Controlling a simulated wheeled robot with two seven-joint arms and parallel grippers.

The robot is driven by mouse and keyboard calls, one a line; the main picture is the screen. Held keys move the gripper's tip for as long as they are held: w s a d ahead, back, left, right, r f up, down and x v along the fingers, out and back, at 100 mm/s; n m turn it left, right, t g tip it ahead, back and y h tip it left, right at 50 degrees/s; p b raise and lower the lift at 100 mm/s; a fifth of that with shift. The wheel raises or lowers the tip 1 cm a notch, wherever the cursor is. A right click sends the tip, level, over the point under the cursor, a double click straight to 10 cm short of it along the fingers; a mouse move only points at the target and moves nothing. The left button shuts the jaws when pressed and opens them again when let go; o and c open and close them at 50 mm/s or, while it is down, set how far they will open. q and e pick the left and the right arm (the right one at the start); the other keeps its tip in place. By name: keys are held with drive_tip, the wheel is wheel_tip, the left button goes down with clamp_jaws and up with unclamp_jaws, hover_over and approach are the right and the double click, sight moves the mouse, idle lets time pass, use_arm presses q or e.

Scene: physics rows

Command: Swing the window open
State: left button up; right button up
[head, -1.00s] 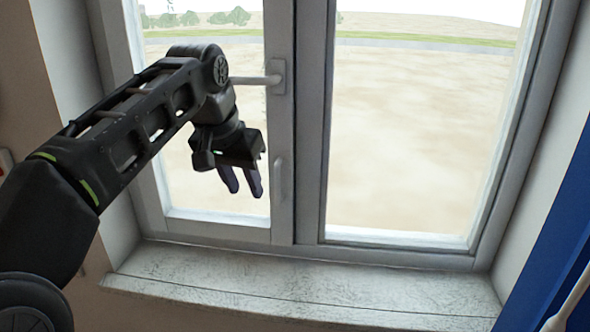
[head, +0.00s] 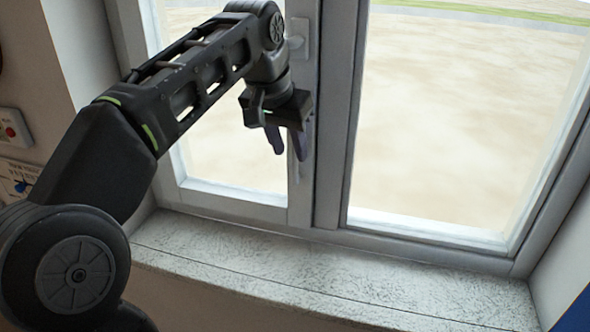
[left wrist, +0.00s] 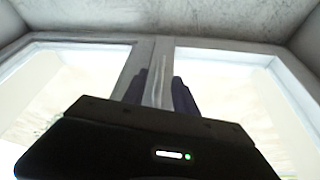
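The window's left sash (head: 299,205) has a pale grey frame and sits flush in its frame, looking shut. A lever handle's plate (head: 303,38) shows on its right stile, with the lever mostly hidden behind my arm. A slim upright pull on the same stile is largely covered by my fingers in the head view. My left gripper (head: 289,142) points down in front of this stile, its two dark fingers apart. In the left wrist view, the stile and the slim pull (left wrist: 159,78) appear between the fingers. Contact cannot be told. My right gripper is out of view.
The right pane (head: 460,120) is beside the sash. A worn white sill (head: 330,275) runs below, bare. A wall box with a red button (head: 11,130) is at left. A blue surface (head: 577,315) shows at lower right.

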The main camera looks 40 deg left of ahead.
sight(293, 160)
use_arm(q)
drive_tip(key=x, duration=0.6)
drive_tip(key=shift+c, duration=0.2)
clamp_jaws()
idle(1.1)
